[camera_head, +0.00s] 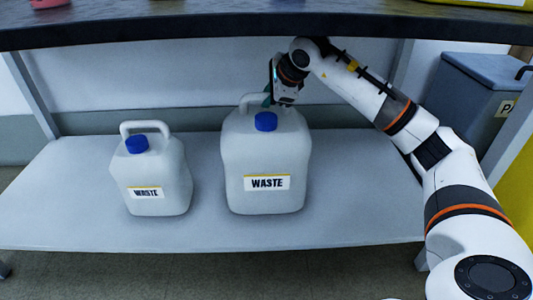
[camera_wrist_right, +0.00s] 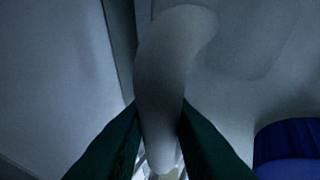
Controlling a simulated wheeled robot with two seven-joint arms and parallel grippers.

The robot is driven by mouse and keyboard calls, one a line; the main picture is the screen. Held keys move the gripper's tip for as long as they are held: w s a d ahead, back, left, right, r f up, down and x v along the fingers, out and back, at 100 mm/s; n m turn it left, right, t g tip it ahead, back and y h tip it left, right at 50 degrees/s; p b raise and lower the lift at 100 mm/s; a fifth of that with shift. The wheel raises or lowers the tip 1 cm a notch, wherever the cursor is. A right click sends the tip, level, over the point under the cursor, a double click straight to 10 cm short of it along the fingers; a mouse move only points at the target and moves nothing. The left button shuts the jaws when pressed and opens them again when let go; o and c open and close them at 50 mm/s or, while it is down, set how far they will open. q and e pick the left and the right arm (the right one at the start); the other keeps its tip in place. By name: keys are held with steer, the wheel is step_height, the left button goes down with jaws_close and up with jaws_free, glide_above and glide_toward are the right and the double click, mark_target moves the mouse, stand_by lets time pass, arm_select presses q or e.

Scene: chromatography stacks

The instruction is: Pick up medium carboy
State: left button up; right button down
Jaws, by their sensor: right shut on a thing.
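Two white carboys with blue caps and WASTE labels stand upright on the lower shelf in the head view. The larger carboy (camera_head: 265,150) is in the middle, and the smaller carboy (camera_head: 150,175) is to its left. My right gripper (camera_head: 268,98) is at the top of the larger carboy, shut on its handle (camera_head: 250,101). In the right wrist view the handle (camera_wrist_right: 165,85) runs between the two dark green fingers of the gripper (camera_wrist_right: 160,150), and the blue cap (camera_wrist_right: 288,145) shows at the lower right. My left gripper is not in view.
The lower shelf (camera_head: 75,190) is clear around both carboys. A dark tabletop (camera_head: 200,25) hangs close above the right gripper. Shelf legs (camera_head: 30,95) stand at the sides. A grey bin (camera_head: 475,95) stands at the right.

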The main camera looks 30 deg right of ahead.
steer(key=shift+r+p, duration=0.8)
steer(key=shift+p, duration=0.2)
steer(key=shift+s+f, duration=0.15)
steer(key=shift+s, duration=0.05)
steer(key=shift+s+d+b, duration=0.1)
steer(key=shift+s+b, duration=0.4)
steer(key=shift+s, duration=0.25)
steer(key=s+d+b, duration=0.1)
steer(key=s+b, duration=0.3)
steer(key=s, duration=1.7)
steer(key=s+d+b, duration=0.2)
steer(key=s+b, duration=0.3)
steer(key=s, duration=1.7)
steer(key=shift+d, duration=0.3)
